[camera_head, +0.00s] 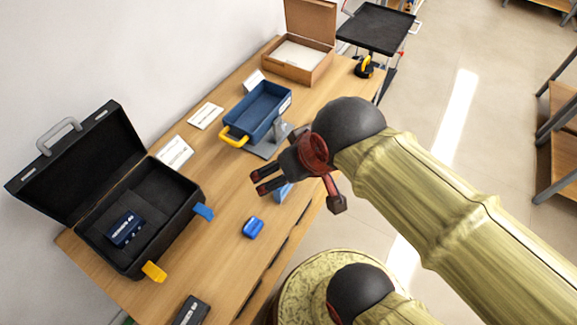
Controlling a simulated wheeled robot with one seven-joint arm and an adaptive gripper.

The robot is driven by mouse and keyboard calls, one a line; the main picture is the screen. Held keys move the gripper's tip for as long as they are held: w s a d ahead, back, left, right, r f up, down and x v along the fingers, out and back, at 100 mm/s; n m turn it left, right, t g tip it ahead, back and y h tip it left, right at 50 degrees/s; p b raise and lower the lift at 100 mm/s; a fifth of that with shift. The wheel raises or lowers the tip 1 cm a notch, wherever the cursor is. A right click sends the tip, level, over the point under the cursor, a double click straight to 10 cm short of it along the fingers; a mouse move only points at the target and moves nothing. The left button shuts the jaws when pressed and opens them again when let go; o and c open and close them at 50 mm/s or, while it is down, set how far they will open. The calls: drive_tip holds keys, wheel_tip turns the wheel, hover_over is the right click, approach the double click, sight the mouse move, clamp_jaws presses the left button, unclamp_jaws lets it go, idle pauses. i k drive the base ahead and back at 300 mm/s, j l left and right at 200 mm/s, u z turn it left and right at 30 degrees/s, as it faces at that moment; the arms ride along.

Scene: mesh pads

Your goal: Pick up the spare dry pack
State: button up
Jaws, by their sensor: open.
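My gripper (257,181) is open and empty, above the wooden table near its middle, with its fingers pointing left. A small dark-blue pack (125,229) with white lettering lies inside the open black case (172,200) at the left. A small bright-blue item (253,228) lies on bare table, below my gripper in the picture. Another blue item (284,193) shows partly behind my gripper. A dark block with a light label (190,311) is cut off by the bottom edge. I cannot tell which of these is the spare dry pack.
A blue tray with a yellow handle (236,138) stands on a grey base behind my gripper. White cards (206,115) lie along the wall side. An open brown box (322,68) stands at the far end of the table (222,260). A black cart (377,27) stands beyond.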

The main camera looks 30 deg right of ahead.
sight(251, 229)
drive_tip(key=k+l+z, duration=0.1)
drive_tip(key=k, duration=0.45)
drive_tip(key=k+l, duration=0.25)
drive_tip(key=k, duration=0.35)
drive_tip(key=j+z, duration=0.05)
